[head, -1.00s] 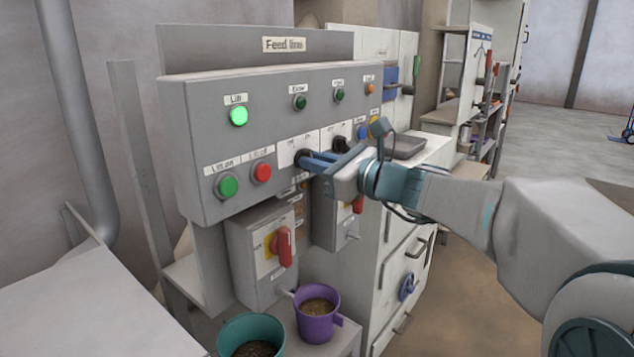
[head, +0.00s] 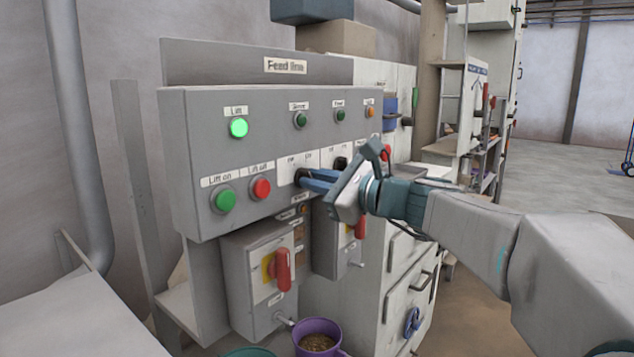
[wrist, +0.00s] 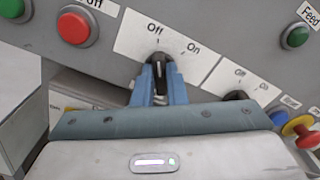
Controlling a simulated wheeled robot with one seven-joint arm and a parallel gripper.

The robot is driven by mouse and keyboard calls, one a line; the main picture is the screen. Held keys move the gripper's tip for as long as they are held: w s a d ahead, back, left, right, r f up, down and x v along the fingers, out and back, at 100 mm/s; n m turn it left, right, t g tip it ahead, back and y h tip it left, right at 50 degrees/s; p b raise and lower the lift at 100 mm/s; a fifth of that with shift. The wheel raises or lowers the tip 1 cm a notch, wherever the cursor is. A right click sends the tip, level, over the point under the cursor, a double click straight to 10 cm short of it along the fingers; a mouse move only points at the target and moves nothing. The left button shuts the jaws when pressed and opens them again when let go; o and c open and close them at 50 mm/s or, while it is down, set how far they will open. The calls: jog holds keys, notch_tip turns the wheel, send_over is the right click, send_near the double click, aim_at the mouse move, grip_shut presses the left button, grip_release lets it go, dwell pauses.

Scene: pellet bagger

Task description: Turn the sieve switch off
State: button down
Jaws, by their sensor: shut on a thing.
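The switch is a black rotary knob (wrist: 160,65) on a white plate marked Off and On, on the grey Feed line panel (head: 250,95). My gripper (wrist: 160,90) is shut on this knob, with one blue finger on each side. In the wrist view the knob's pointer stands about upright and appears to face the Off mark. In the head view my gripper (head: 302,178) reaches the panel from the right, and its fingers mostly hide the knob. The lamp above it (head: 300,120), whose label is hard to read, is dark green and unlit.
A second black knob (wrist: 236,97) sits close on the right. The Lift lamp (head: 239,128) glows green above a green button (head: 224,200) and a red button (head: 261,188). Boxes with red handles (head: 282,270) hang below. A purple cup (head: 317,337) stands underneath.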

jog(key=c, duration=1.5)
grip_release()
jog(key=shift+o, duration=0.2)
jog(key=v, duration=1.3)
jog(key=shift+s+d, duration=0.25)
jog(key=shift+d, duration=0.05)
jog(key=shift+a+p, duration=0.1)
jog(key=shift+p, duration=0.3)
